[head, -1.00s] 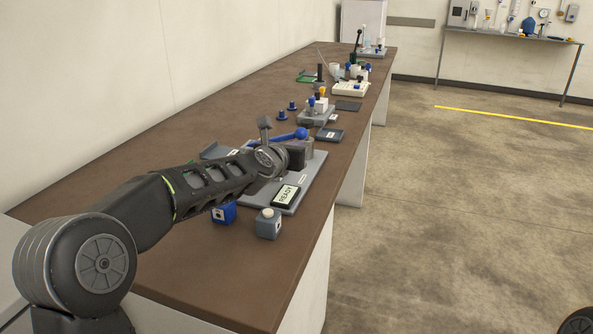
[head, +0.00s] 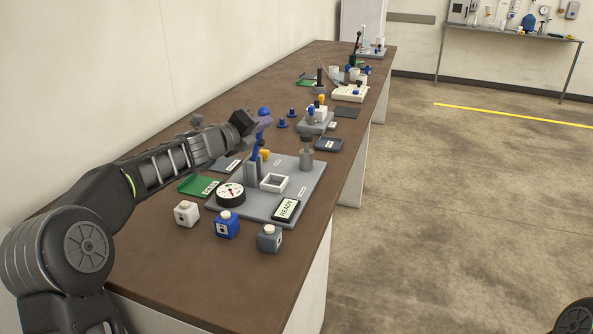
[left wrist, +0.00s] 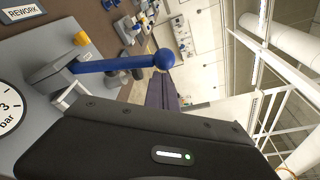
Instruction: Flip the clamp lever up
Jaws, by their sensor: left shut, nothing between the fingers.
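The clamp lever (head: 257,143) is a blue bar with a round blue knob (head: 264,111). It stands close to upright on a grey clamp block (head: 251,172) on the grey fixture plate (head: 256,211). In the left wrist view the lever (left wrist: 110,65) runs across to its knob (left wrist: 164,59). My left gripper (head: 263,122) is shut and empty, at the upper part of the lever just below the knob. Its purple fingers (left wrist: 161,93) show close beside the knob in the left wrist view; I cannot tell if they touch. My right gripper is not in view.
The plate also bears a round gauge (head: 230,195), a white square frame (head: 274,182), a grey post (head: 306,158) and a READY display (head: 286,209). White (head: 187,213), blue (head: 227,224) and grey (head: 269,238) blocks stand in front. A green tray (head: 198,187) lies left.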

